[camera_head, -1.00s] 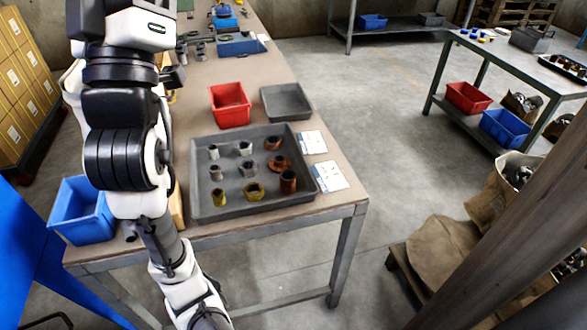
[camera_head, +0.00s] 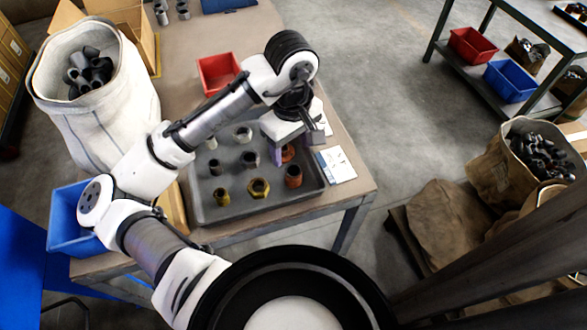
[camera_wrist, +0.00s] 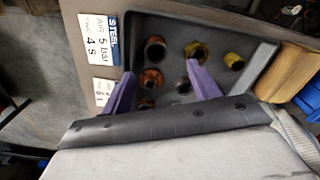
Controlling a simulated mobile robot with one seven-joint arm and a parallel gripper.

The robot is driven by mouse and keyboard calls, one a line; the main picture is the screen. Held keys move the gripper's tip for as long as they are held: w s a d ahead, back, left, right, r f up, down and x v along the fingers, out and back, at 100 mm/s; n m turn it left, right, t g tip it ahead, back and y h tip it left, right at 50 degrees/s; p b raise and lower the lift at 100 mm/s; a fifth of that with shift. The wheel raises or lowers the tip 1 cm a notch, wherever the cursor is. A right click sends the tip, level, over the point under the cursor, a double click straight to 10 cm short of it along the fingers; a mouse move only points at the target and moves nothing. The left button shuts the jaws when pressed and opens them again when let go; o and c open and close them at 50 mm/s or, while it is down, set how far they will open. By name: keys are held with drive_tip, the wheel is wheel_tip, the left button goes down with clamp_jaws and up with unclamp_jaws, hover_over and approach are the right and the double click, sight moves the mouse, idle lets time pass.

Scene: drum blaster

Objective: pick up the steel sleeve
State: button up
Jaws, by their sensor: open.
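Rust-brown parts stand along the right side of the grey tray (camera_head: 205,213). The nearest is a tall, hollow rust-brown sleeve (camera_head: 293,176), which looks like the steel sleeve; it also shows in the wrist view (camera_wrist: 155,48). A wider rust-brown part (camera_head: 287,153) is behind it, partly hidden by my gripper. My gripper (camera_wrist: 160,68) points down over the tray's right side. Its two purple fingers are apart, with nothing held between them. In the wrist view the tall sleeve lies just beyond the fingertips, and the wider part (camera_wrist: 152,80) between the fingers.
Yellow parts (camera_head: 259,187) and grey ones (camera_head: 250,158) stand close by in the tray. A red bin (camera_head: 218,72) is behind, a blue bin (camera_head: 75,235) at left, and a white sack (camera_head: 95,115) holds dark pieces.

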hover_over(293, 171)
drive_tip(key=s, duration=0.2)
drive_tip(key=f, duration=0.5)
drive_tip(key=shift+s+a+f, duration=0.1)
drive_tip(key=shift+s+f, duration=0.1)
drive_tip(key=shift+f, duration=0.05)
drive_tip(key=shift+w+f+p, duration=0.2)
drive_tip(key=shift+f+p, duration=0.1)
drive_tip(key=shift+f, duration=1.1)
drive_tip(key=shift+w+f+p, duration=0.2)
drive_tip(key=shift+f+p, duration=0.05)
drive_tip(key=shift+f, duration=1.1)
drive_tip(key=c, duration=1.2)
drive_tip(key=shift+r, duration=0.15)
